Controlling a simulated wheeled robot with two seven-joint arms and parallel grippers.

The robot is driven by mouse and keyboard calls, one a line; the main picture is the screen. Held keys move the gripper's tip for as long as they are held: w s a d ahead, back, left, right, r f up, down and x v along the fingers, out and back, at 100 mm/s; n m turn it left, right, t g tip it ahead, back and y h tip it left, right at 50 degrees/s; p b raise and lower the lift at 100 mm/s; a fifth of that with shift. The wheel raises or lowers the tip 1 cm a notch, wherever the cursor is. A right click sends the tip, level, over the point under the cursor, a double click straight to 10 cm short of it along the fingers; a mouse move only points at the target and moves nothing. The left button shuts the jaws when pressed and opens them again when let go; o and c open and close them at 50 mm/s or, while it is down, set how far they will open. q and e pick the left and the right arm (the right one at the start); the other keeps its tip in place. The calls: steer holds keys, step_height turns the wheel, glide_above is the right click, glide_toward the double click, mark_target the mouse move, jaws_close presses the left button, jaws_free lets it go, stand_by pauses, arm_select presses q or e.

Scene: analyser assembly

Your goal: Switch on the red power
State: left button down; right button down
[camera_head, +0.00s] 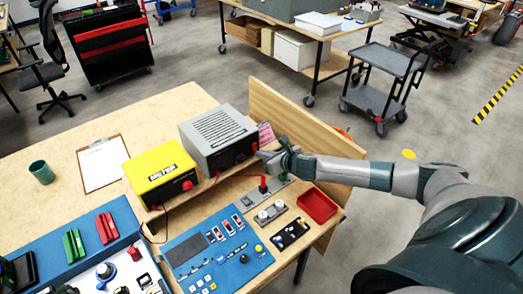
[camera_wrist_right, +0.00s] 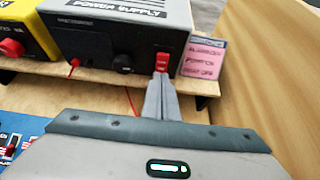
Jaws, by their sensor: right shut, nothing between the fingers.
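The grey power supply (camera_head: 215,130) stands on a raised wooden shelf at the back of the workbench. In the right wrist view the power supply (camera_wrist_right: 105,35) shows its front, with a red power switch (camera_wrist_right: 162,59) on the right side of it. My right gripper (camera_head: 268,154) is shut and empty, directly in front of the power supply. In the wrist view the closed fingertips (camera_wrist_right: 160,78) are at the lower edge of the red switch and hide part of it. I cannot tell whether they touch it. My left gripper is not in view.
A yellow unit (camera_head: 160,172) stands left of the power supply. A pink label card (camera_wrist_right: 203,57) stands right of the switch. A wooden side panel (camera_head: 290,112) rises behind my right forearm. A red tray (camera_head: 317,206) and a blue control panel (camera_head: 215,255) lie in front.

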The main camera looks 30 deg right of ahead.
steer(key=shift+w+f, duration=0.15)
steer(key=shift+w, duration=0.35)
steer(key=t+b, duration=0.1)
steer(key=b, duration=0.2)
steer(key=shift+w, duration=0.25)
stand_by(0.4)
